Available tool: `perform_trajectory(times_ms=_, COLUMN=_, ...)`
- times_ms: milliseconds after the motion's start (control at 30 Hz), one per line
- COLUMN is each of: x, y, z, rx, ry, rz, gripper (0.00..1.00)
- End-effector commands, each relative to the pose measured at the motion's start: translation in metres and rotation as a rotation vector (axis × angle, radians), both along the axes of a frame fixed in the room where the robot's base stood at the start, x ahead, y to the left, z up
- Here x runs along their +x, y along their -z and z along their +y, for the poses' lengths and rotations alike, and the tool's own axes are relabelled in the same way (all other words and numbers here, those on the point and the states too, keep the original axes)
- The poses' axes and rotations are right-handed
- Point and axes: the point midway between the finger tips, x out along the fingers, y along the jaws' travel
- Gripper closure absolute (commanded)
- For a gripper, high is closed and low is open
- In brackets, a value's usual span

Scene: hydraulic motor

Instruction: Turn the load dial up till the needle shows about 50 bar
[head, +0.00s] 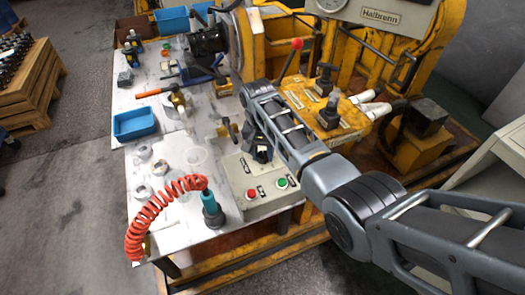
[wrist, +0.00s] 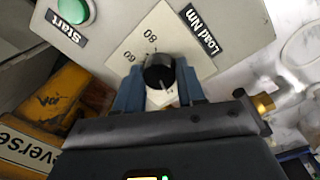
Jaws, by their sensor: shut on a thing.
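The load dial (wrist: 159,70) is a round black knob on a pale square scale plate, beside a "Load Nm" label (wrist: 201,30). The numbers 80 and 60 show on the plate; the gripper covers part of the scale. A pale mark on the knob points toward my gripper body. My gripper (wrist: 160,86) is shut on the dial, with one blue finger on each side. In the head view my gripper (head: 262,150) is at the control box (head: 236,170), and the dial is hidden. A round gauge (head: 331,4) at the top edge is cut off; its needle cannot be read.
The green Start button (wrist: 75,9) is near the dial; the head view also shows a red button (head: 251,194). A red-knobbed lever (head: 296,44) stands behind my arm. A coiled orange hose (head: 150,207) and a blue tray (head: 135,123) are on the table.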

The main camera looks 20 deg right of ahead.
Motion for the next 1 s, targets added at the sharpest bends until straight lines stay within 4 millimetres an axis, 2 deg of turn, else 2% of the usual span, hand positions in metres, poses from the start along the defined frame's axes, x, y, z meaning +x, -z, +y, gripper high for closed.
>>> perform_trajectory(times_ms=300, x=0.0014, y=-0.0013, z=-0.0002, rx=-0.001, ry=0.127, rz=-0.003, gripper=0.91)
perform_trajectory(times_ms=867, x=0.0019, y=-0.0015, z=-0.0006, rx=-0.001, ry=0.154, rz=-0.005, gripper=0.91)
perform_trajectory(times_ms=900, x=0.0019, y=-0.0015, z=-0.0007, rx=-0.001, ry=0.154, rz=-0.005, gripper=0.58)
perform_trajectory(times_ms=1000, x=0.0015, y=-0.0012, z=-0.0006, rx=0.000, ry=0.153, rz=-0.004, gripper=0.48)
